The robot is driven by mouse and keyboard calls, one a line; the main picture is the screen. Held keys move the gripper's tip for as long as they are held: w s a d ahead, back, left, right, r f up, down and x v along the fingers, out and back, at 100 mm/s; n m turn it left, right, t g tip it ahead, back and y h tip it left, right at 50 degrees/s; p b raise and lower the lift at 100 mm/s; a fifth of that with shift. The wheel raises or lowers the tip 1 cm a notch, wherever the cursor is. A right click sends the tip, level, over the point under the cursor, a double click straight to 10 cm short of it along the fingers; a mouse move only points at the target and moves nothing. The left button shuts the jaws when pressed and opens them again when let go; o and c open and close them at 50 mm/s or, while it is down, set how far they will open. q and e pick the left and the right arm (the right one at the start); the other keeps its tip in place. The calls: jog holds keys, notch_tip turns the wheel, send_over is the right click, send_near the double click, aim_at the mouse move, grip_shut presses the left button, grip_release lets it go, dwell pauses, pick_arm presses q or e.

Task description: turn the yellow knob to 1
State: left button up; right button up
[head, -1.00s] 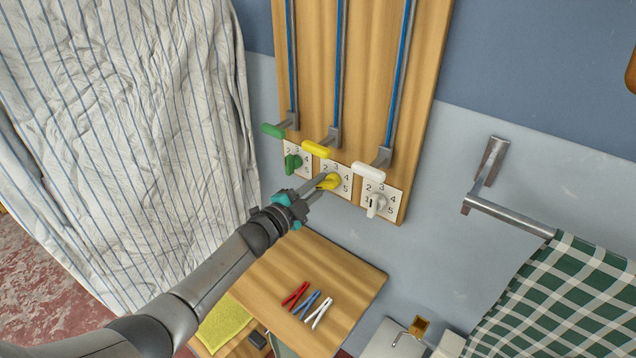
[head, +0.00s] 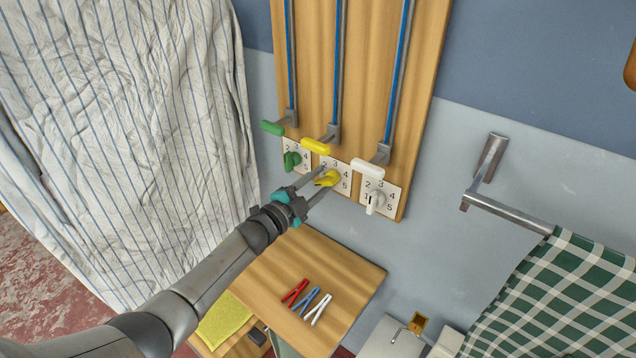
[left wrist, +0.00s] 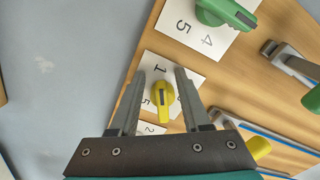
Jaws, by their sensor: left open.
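The yellow knob (head: 328,178) is on a white number card (head: 345,170), the middle of three on the wooden board. My right gripper is not in view.
The green knob (head: 291,161) and white knob (head: 375,201) flank the yellow one closely. Green, yellow (head: 315,146) and white lever handles stick out just above. A wooden shelf (head: 340,275) with clothes pegs lies below. Striped cloth (head: 120,130) hangs at left.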

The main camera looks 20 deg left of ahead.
pick_arm(q)
jog(key=shift+s, duration=0.1)
jog(key=p+v, duration=0.1)
jog(key=v, duration=1.4)
dwell(0.4)
